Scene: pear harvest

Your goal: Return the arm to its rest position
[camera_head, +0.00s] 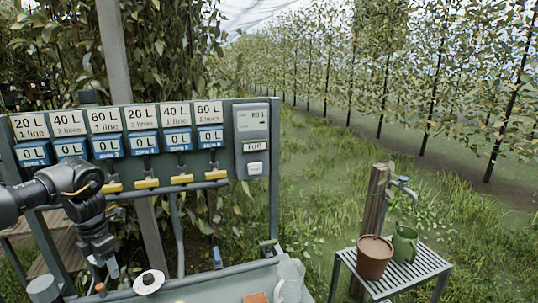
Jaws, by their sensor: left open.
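My left arm comes in from the left in front of the panel, its black joints bent downward. My left gripper (106,264) points down, open and with nothing seen between its fingers, above the left part of the bench (215,284). It hangs below the row of yellow valve handles (146,183) and looks apart from them. My right gripper is not in view. The panel (272,160) carries white labels reading 20 L, 40 L and 60 L, with blue 0 L displays below. A grey control box (252,140) sits at its right end.
On the bench are a white round lid-like piece (149,281), a clear jug (290,280) and an orange piece (256,297). At right, a slatted table (418,272) holds a brown pot (374,258) and green can (404,244) beside a tap post (375,205). Grass lies behind.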

